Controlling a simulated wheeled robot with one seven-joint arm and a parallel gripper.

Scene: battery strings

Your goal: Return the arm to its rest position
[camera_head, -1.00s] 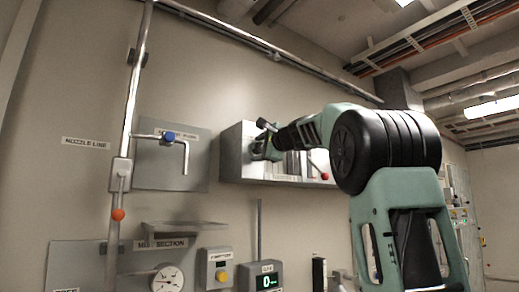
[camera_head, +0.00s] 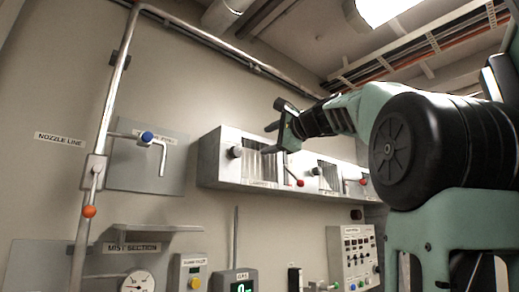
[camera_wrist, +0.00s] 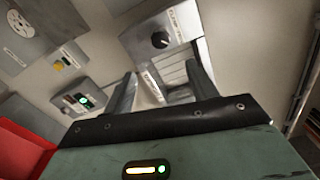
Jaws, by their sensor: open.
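My gripper (camera_head: 268,139) is in front of the long grey wall box (camera_head: 208,165) in the head view, its two fingers spread and nothing between them. My green and black arm reaches in from the right. In the wrist view my gripper (camera_wrist: 160,92) shows both dark fingers apart. The grey box (camera_wrist: 140,45) with a black knob (camera_wrist: 160,40) lies beyond them, and I see no contact with it.
A vertical pipe with an orange-ball lever (camera_head: 89,211) and a blue-knobbed valve (camera_head: 147,136) are on the wall at left. A shelf (camera_head: 150,238), a gauge (camera_head: 137,283) and a yellow-button box (camera_head: 194,272) are below. A control panel (camera_head: 357,258) stands at lower right.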

